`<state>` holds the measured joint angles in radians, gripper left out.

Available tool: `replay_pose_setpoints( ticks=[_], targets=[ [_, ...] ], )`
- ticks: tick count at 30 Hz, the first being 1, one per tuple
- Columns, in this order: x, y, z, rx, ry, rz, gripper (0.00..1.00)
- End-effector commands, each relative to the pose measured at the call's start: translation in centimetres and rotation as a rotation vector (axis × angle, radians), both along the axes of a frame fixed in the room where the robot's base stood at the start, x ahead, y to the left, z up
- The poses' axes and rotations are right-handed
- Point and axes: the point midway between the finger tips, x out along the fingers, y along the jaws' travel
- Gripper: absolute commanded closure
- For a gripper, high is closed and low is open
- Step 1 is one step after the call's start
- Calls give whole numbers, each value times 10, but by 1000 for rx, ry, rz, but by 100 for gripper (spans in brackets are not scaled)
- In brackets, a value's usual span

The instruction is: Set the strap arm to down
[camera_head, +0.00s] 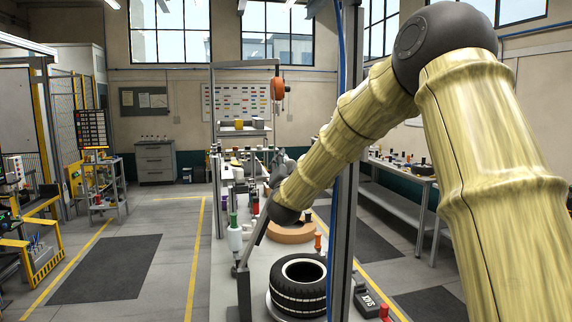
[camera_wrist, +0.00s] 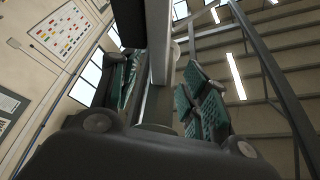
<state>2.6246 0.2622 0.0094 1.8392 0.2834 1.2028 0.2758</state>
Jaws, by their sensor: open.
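A black tyre (camera_head: 299,288) lies flat on the bench at the front, with white lines on its sidewall. The strap arm (camera_head: 254,240) appears as a slim grey bar tilted up and to the right from a post at the tyre's left. Its upper end is near my wrist. My gripper (camera_head: 275,178) is beyond my wrist and small in the head view. In the wrist view my gripper (camera_wrist: 160,85) is open, with green-padded fingers on both sides of a grey bar (camera_wrist: 160,40), likely the strap arm. I cannot tell whether the fingers touch it.
A grey upright (camera_head: 346,160) with a blue cable stands right of the tyre, close to my arm. A white bottle (camera_head: 235,236) and a round brown disc (camera_head: 292,233) are behind the tyre. An orange reel (camera_head: 277,89) hangs above the bench.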

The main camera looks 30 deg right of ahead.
Motion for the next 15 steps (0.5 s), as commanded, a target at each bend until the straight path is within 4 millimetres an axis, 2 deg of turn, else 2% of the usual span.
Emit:
replay_pose_setpoints(
  ticks=[15],
  targets=[
    [-73,39,-26,1,3,3,54]
  ],
)
